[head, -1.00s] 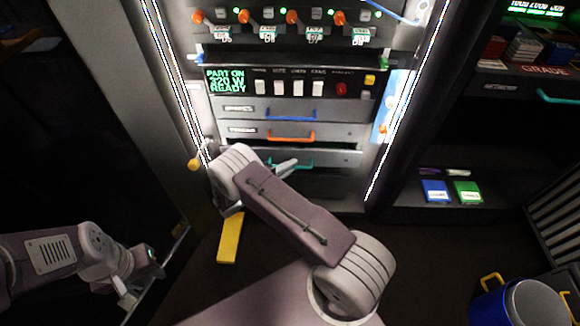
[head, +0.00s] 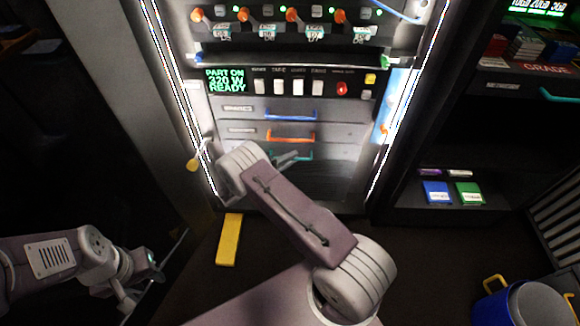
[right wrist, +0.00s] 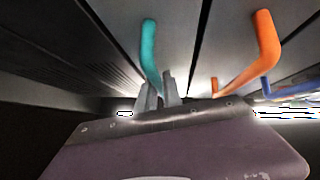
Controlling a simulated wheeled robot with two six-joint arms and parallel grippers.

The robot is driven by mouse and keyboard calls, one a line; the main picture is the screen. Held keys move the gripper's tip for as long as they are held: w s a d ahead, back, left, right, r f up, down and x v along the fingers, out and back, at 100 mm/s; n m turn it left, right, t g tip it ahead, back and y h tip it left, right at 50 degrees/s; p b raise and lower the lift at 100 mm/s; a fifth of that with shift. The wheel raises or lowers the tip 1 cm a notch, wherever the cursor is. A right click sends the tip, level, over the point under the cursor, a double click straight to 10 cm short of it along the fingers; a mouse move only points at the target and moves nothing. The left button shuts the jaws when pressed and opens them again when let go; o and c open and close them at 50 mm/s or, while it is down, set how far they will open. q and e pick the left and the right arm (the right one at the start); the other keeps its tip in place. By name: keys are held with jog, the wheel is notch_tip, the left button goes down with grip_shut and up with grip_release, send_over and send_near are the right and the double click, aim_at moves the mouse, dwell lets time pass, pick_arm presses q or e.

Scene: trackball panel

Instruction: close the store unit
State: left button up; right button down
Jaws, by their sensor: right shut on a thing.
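The store unit (head: 335,135) is a lit cabinet with a stack of grey drawers in its lower half. A blue handle (head: 291,116), an orange handle (head: 291,138) and a teal handle (head: 302,155) mark the drawers from top to bottom. The teal-handled drawer's front looks close to level with the ones above. My right gripper (right wrist: 158,88) is shut on the teal handle, which also shows in the right wrist view (right wrist: 148,45). My right arm hides part of that drawer. My left gripper (head: 140,290) hangs low at the left, away from the unit; its fingers are unclear.
A yellow bar (head: 229,240) lies on the floor before the unit. A yellow knob (head: 193,165) sticks out at the unit's left edge. A shelf at the right holds a blue box (head: 436,191) and a green box (head: 469,192). A blue bucket (head: 490,308) stands at lower right.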

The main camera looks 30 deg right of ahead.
jog(key=shift+w, duration=0.15)
jog(key=c, duration=1.5)
grip_release()
jog(key=shift+a+r, duration=0.15)
jog(key=shift+a, duration=0.05)
jog(key=f+p+v, duration=0.1)
jog(key=p+v, duration=0.2)
jog(key=v, duration=0.5)
jog(key=shift+a+r, duration=0.3)
jog(key=shift+r, duration=0.05)
